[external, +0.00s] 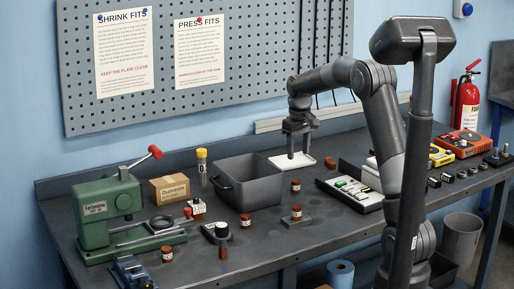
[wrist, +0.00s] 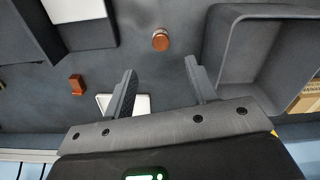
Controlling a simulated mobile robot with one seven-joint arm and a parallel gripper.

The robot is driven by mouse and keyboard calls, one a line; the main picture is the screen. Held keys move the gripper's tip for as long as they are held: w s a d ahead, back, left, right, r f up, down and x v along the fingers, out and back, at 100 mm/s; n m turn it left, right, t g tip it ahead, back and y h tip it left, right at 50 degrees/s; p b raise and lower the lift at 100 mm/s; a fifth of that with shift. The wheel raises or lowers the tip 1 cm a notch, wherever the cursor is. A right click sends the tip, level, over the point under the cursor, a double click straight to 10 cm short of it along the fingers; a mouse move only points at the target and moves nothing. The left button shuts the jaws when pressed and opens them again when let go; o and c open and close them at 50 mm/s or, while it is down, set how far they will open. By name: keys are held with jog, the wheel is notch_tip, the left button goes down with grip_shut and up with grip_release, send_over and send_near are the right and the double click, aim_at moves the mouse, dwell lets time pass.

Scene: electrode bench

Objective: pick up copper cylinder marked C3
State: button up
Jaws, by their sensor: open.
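Several short copper cylinders with pale label bands stand on the bench; I cannot read which one is marked C3. One copper cylinder (external: 295,187) stands alone right of the grey bin; it appears to be the cylinder (wrist: 160,40) seen upright beyond my fingertips in the wrist view. Others are a cylinder (external: 245,221) in front of the bin, one (external: 296,211) on a small grey block, and one (external: 167,254) near the green press. My gripper (external: 298,156) is open and empty above the white plate (external: 292,162), pointing down. Its fingers (wrist: 158,88) are apart, touching nothing.
The deep grey bin (external: 247,187) stands close beside my gripper; its wall (wrist: 218,50) is right of the fingers in the wrist view. An open case (external: 350,190) lies on the other side. A small copper-coloured block (wrist: 77,84) stands near the plate. Bench around the lone cylinder is clear.

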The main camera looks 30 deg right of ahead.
aim_at(296, 181)
jog(key=f, duration=0.4)
jog(key=w+f, duration=0.1)
jog(key=f, duration=0.2)
jog(key=shift+w+d, duration=0.1)
jog(key=shift+d, duration=0.05)
jog(key=shift+s+a+f, duration=0.1)
jog(key=shift+f, duration=1.2)
jog(key=shift+s+a+f, duration=0.1)
jog(key=shift+f, duration=1.2)
jog(key=shift+c, duration=0.3)
grip_shut()
